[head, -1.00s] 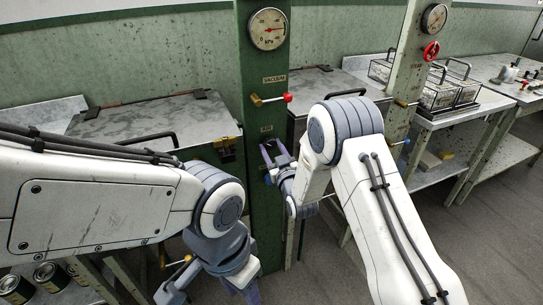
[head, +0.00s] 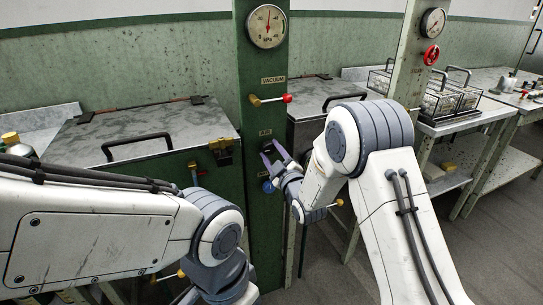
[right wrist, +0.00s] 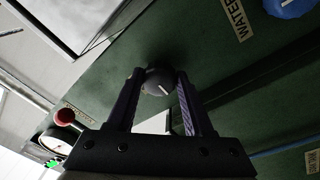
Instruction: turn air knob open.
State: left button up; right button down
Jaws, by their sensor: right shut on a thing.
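The air knob (right wrist: 157,82) is a black round knob with a white line across its face, on the green post (head: 262,220). In the right wrist view its white line runs diagonally. My right gripper (head: 274,158) is at the post just under the AIR label (head: 265,133). Its two fingers lie on either side of the knob and are shut on it; in the head view the fingers largely hide the knob. My left gripper (head: 215,291) is low at the bottom edge of the head view, away from the post, with its fingertips out of frame.
A blue knob (right wrist: 290,5) sits beside the WATER label (right wrist: 236,18). Above the air knob are a red-tipped vacuum valve (head: 270,99) and a round gauge (head: 266,26). Metal-lidded basins (head: 140,125) flank the post. A red handwheel (head: 431,55) is on the post at right.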

dwell(0.4)
jog(key=shift+c, duration=1.4)
grip_release()
jog(key=v, duration=1)
jog(key=shift+s+b, duration=0.3)
jog(key=shift+b, duration=0.15)
